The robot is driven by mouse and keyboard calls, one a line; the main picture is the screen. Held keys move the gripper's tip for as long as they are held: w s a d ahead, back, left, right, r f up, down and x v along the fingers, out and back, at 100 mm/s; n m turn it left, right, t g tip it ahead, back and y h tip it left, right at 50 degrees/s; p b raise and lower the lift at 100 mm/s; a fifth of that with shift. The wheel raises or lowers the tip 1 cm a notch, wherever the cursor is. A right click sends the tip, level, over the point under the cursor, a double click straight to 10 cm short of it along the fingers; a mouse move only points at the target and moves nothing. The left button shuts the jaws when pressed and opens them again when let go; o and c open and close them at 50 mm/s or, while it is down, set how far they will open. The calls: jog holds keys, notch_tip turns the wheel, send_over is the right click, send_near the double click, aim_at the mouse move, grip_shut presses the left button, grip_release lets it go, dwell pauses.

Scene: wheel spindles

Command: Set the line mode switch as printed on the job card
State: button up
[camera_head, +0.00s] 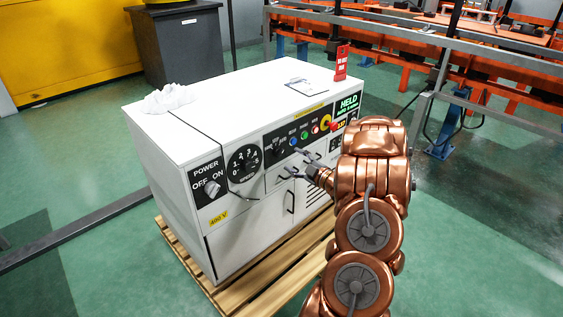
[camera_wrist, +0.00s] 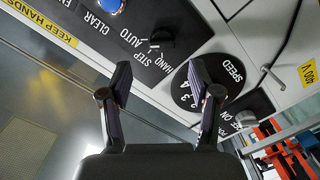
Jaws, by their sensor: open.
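The line mode switch is a black knob (camera_wrist: 160,40) on a black panel printed HAND, STEP and AUTO, upside down in the wrist view. I cannot tell surely which word its pointer faces. In the head view the switch panel (camera_head: 279,143) is on the cabinet's front, right of the speed dial. The likely job card is a white sheet (camera_head: 305,86) on the cabinet top; its print is too small to read. My gripper (camera_wrist: 160,78) is open and empty, its fingers either side of the view below the knob. In the head view my gripper (camera_head: 293,163) is in front of the panel, apparently not touching it.
The white cabinet (camera_head: 185,120) stands on a wooden pallet (camera_head: 245,275). Its front carries a power switch (camera_head: 211,188), a speed dial (camera_head: 244,160), several coloured buttons and a door handle (camera_head: 289,202). A red sign (camera_head: 341,62) and a white cloth (camera_head: 168,98) are on top.

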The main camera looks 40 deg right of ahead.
aim_at(281, 154)
jog(key=shift+t+y, duration=0.3)
jog(key=shift+w+f+b, duration=0.15)
jog(key=shift+w, duration=1.6)
jog(key=shift+w+f+b, duration=0.15)
jog(key=shift+w, duration=1.6)
jog(key=shift+c, duration=0.3)
jog(key=c, duration=1.1)
